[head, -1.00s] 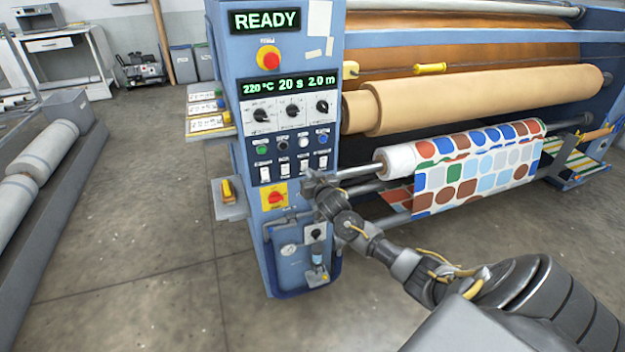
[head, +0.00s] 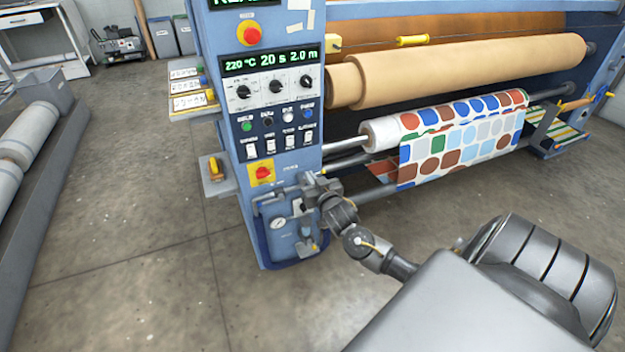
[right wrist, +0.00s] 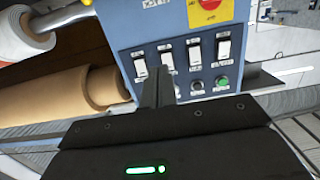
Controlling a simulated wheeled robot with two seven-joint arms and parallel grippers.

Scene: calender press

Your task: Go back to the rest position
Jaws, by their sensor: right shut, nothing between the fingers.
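My right gripper (head: 312,184) is in front of the lower right part of the blue control panel (head: 228,95), by the red and yellow switch (head: 262,173). In the right wrist view its fingers (right wrist: 158,88) are shut together with nothing between them. The rocker switches (right wrist: 181,62) and the green button (right wrist: 222,82) show beyond the fingertips. I see no contact with the panel. My right arm is bent and reaches in from the lower right. My left gripper is not in view.
The press carries a tan roll (head: 470,70) and a patterned print (head: 465,150) on a white roll, right of the panel. Grey floor (head: 130,250) is open at left.

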